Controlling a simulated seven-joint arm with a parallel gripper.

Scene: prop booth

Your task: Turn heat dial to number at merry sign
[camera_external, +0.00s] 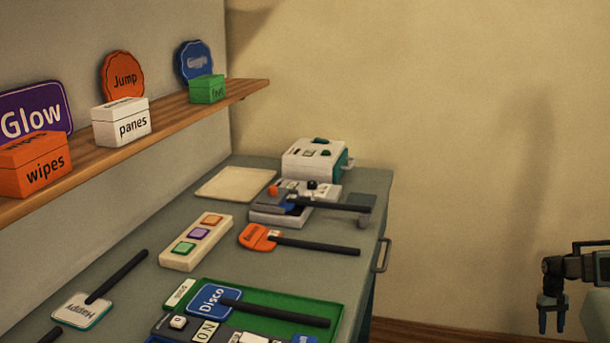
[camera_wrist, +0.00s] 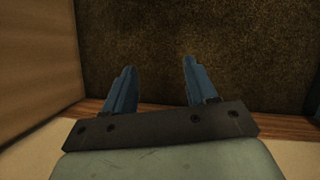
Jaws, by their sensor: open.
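I cannot make out a sign reading "merry" or a dial marked for heat. A white box with green knobs (camera_external: 313,160) stands at the back of the bench. A lower grey and white device (camera_external: 276,214) sits before it, with orange and black knobs on top and a dark-handled paddle lying over it. An orange paddle sign (camera_external: 258,237) has lettering too small to read. My gripper (camera_external: 552,328) hangs at the far right, well away from the bench. In the wrist view my gripper (camera_wrist: 158,66) is open and empty, with its blue fingers apart.
The grey bench (camera_external: 130,274) also holds a three-button block (camera_external: 196,240), a Happy paddle (camera_external: 82,310), a green tray (camera_external: 265,301) with a Disco paddle (camera_external: 211,300), and a cream board (camera_external: 235,184). A wooden shelf (camera_external: 172,116) with signs and labelled boxes overhangs the left.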

